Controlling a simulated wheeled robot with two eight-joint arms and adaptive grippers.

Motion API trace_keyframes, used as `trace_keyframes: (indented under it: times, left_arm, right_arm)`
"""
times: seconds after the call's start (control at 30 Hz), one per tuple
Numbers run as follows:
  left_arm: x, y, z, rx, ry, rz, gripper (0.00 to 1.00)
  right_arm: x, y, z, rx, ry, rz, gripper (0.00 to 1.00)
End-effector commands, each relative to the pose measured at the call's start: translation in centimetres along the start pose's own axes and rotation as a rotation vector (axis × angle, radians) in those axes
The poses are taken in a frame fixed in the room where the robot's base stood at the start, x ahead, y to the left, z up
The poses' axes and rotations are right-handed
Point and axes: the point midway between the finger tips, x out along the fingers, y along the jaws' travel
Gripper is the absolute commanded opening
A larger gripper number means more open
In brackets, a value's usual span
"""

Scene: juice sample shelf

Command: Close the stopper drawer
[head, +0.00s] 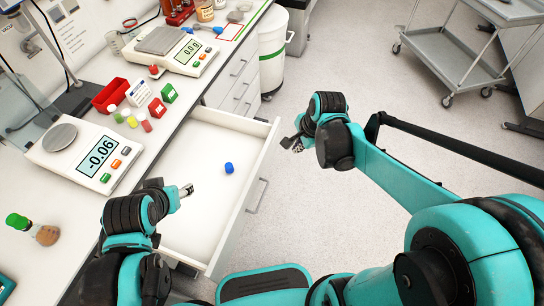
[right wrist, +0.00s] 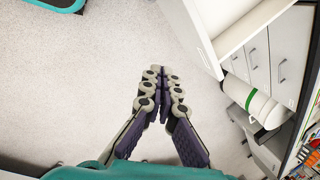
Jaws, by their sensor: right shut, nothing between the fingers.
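The white stopper drawer (head: 222,205) is pulled out from under the bench. A blue stopper (head: 229,168) lies inside it. Its front carries a grey bar handle (head: 257,196). My right gripper (head: 291,144) is shut and empty, just outside the drawer front near its far end, apart from the handle. In the right wrist view my right gripper (right wrist: 164,72) points at the floor, with part of the white drawer (right wrist: 238,28) at the upper right. My left gripper (head: 187,190) is over the left part of the drawer; its finger opening is too small to make out.
On the bench stand two scales (head: 88,155), a red bin (head: 110,95), small coloured-capped vials and a green-capped flask (head: 34,230). Closed drawers (head: 238,82) and a white bin (head: 272,50) stand beyond the open drawer. Floor to the right is clear up to a grey cart (head: 450,55).

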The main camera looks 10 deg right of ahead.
Motion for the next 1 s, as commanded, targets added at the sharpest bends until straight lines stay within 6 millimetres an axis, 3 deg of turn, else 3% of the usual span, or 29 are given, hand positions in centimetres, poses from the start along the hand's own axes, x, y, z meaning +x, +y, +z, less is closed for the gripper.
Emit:
trace_keyframes:
  times: [0.2, 0.4, 0.67, 1.0]
  left_arm:
    - [-0.9, 0.0, -0.6, 0.000, 0.000, 0.000, 0.53]
    - [-1.1, 0.0, -0.8, 0.000, 0.000, 0.000, 0.53]
    - [-0.2, 0.0, -0.1, 0.000, 0.000, 0.000, 0.53]
    - [2.2, 0.0, 1.6, 0.000, 0.000, 0.000, 0.53]
  right_arm:
    - [5.6, -2.3, -1.0, 0.504, -0.054, 0.118, 0.00]
    - [8.4, -2.5, -1.3, 0.734, -0.061, 0.181, 0.00]
    - [11.3, -2.1, -1.1, 0.767, -0.061, 0.189, 0.00]
    - [18.4, -1.1, -0.2, 0.764, -0.061, 0.189, 0.00]
